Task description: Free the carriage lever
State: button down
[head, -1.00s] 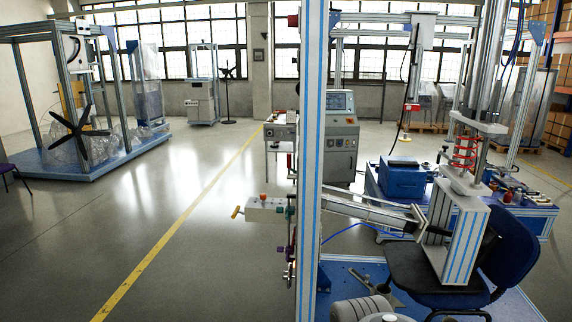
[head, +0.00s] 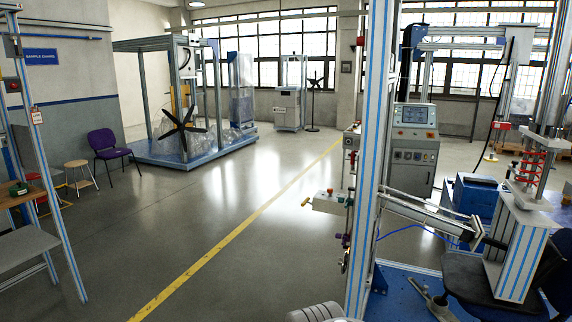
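The blue-and-white test rig post (head: 370,150) stands right of centre. Below, a purple handle (head: 345,240) and a dark metal part (head: 344,262) sit on the post. I cannot tell which of these is the carriage lever. A grey ribbed shape at the bottom edge looks like part of my arm. My gripper is not in view.
A purple chair (head: 108,148), a stool (head: 78,172) and a workbench (head: 25,245) are at left. The floor around the yellow line (head: 240,228) is clear.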

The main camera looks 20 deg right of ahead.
aim_at(352, 170)
jog(key=u, duration=0.45)
jog(key=i, duration=2)
jog(key=z, duration=0.6)
jog(key=i, duration=1.2)
jog(key=z, duration=0.35)
